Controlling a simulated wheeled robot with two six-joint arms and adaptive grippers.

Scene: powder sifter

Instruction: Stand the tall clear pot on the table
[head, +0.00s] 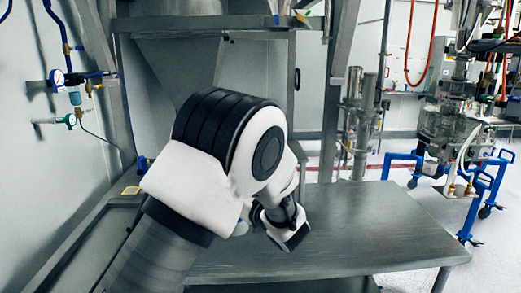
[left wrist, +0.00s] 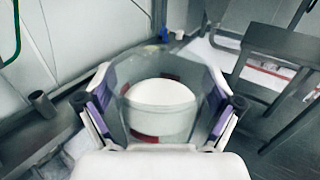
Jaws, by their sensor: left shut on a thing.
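My left gripper (left wrist: 160,102) is shut on the tall clear pot (left wrist: 192,72), with one purple-padded finger on each side of it. The pot is see-through, and a round white shape (left wrist: 160,94) shows in or through it, with dark red patches near it. I cannot tell how far the pot's base is from any surface. In the head view my left arm hides most of the gripper and the pot. The grey metal table (head: 385,225) lies to the right of and below my left wrist. My right gripper is not in view.
The table's right part is bare. A steel hopper frame (head: 340,80) stands behind it. Blue wheeled stands (head: 480,195) are on the floor at right. A wall with gauges (head: 58,78) is at left. A small dark cylinder (left wrist: 42,104) stands at left in the wrist view.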

